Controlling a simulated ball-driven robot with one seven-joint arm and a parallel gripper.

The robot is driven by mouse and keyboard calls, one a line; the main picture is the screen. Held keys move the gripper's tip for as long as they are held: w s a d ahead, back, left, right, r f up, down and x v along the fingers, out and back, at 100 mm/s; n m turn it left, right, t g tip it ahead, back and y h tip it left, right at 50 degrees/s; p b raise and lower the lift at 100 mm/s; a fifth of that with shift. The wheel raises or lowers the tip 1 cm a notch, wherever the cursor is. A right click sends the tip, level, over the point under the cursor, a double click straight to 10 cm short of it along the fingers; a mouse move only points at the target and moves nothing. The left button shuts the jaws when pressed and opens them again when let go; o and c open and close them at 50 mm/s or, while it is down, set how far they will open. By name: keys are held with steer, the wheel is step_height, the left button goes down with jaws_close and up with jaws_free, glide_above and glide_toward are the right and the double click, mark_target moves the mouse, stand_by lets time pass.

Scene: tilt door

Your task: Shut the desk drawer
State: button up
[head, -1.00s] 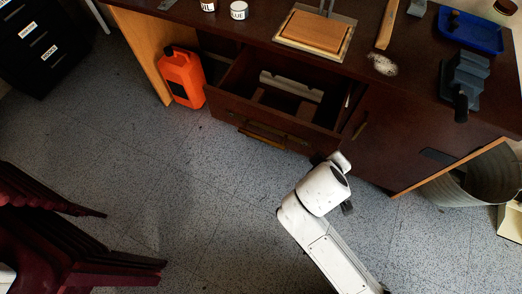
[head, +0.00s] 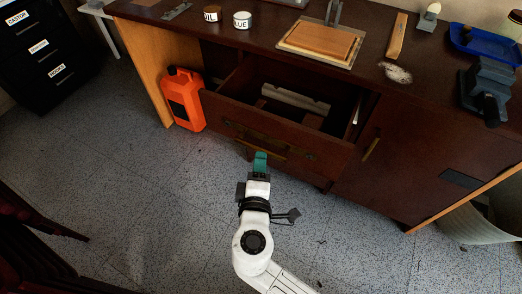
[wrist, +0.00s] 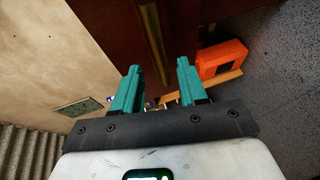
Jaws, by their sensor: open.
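The desk drawer (head: 318,148) is dark brown and stands pulled out of the desk (head: 372,88), with its inside visible from above in the head view. A pale grey bar lies inside it. A brass bar handle (head: 265,149) runs along its front. My gripper (head: 261,158) has teal fingers and is in front of the drawer front, close to the handle; I cannot tell whether they touch. In the wrist view my gripper (wrist: 158,72) is open and empty. A brass handle (wrist: 151,38) on dark wood shows beyond the fingertips there.
An orange jerrycan (head: 184,100) stands on the floor left of the drawer; it also shows in the wrist view (wrist: 222,60). A cabinet door and a grey bin (head: 480,218) are at the right. Dark red chairs stand at the lower left. The speckled floor before the desk is clear.

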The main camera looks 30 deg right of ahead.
mark_target(261, 148)
steer(key=x, duration=0.6)
steer(key=shift+w+d, duration=0.15)
steer(key=shift+w, duration=0.05)
steer(key=shift+c, duration=0.4)
steer(key=shift+f, duration=0.1)
jaws_close()
